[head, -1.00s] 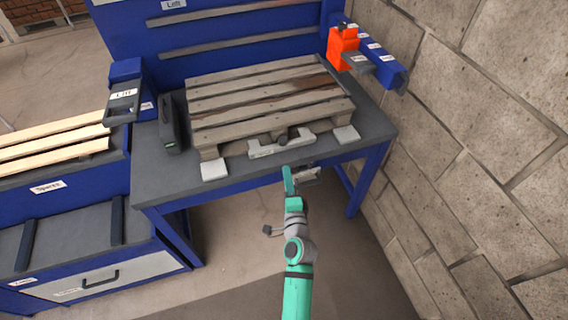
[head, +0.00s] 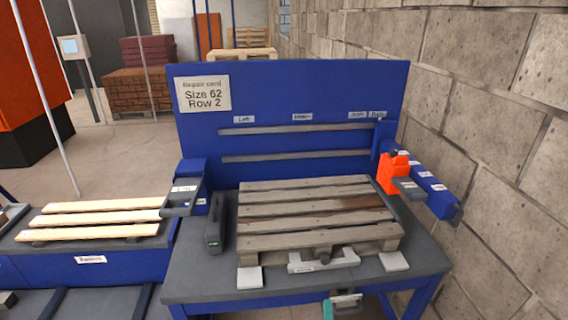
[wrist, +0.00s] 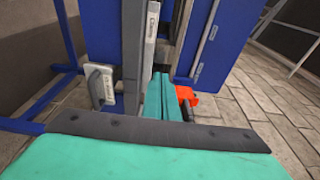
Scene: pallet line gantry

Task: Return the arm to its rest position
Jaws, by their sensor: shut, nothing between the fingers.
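My gripper (head: 328,309) shows only as a small teal tip at the bottom edge of the head view, in front of the bench's front edge. The rest of my arm is out of that picture. In the wrist view my gripper's teal fingers (wrist: 160,96) are together with nothing between them. A pale grey bracket-like part (head: 346,300) is just right of the tip in the head view; I cannot tell whether they touch. The blue repair bench (head: 190,285) carries a worn wooden pallet (head: 300,213) on its dark top.
An orange tool (head: 392,174) sits on a blue arm at the bench's right, near the block wall (head: 500,110). A grey-white clamp-like piece (head: 322,260) lies at the pallet's front. A dark case (head: 214,226) stands left of the pallet. Pale planks (head: 95,218) lie on the left unit.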

